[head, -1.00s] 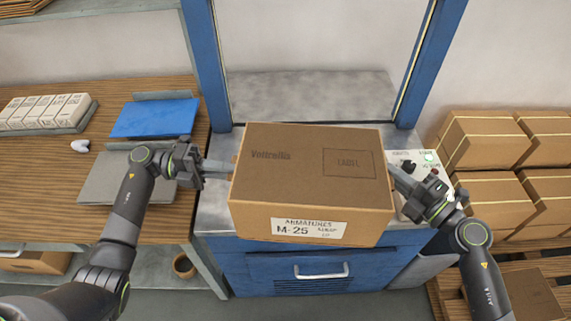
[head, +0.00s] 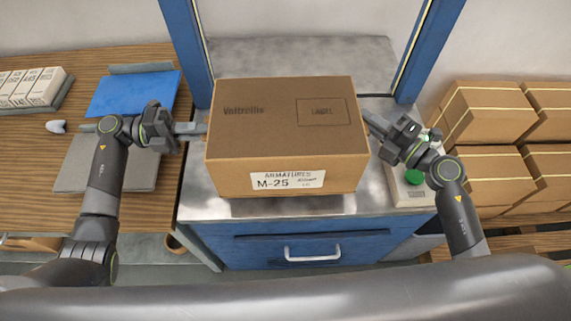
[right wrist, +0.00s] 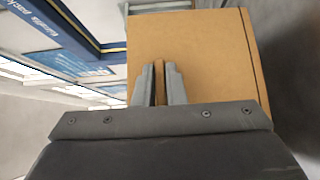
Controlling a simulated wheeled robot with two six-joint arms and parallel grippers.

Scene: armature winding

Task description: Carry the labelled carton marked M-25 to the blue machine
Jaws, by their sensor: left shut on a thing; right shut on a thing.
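The brown carton (head: 285,132) marked M-25 is in the middle of the head view, between my two grippers. Its white label faces me and its top is closed. It is over the grey worktop (head: 300,205) of the blue machine (head: 300,248); I cannot tell whether it touches that top. My left gripper (head: 204,130) is shut on the carton's left side. My right gripper (head: 366,120) is shut on its right side. In the right wrist view, the right gripper's fingers (right wrist: 160,84) close on a strip of the carton's side (right wrist: 200,55).
Stacked cartons (head: 490,115) stand on the right. A control box with a green button (head: 414,177) sits by my right gripper. A wooden bench (head: 30,195) on the left holds a blue folder (head: 130,92), a grey pad and small white boxes (head: 30,87). Blue posts (head: 190,50) flank the worktop.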

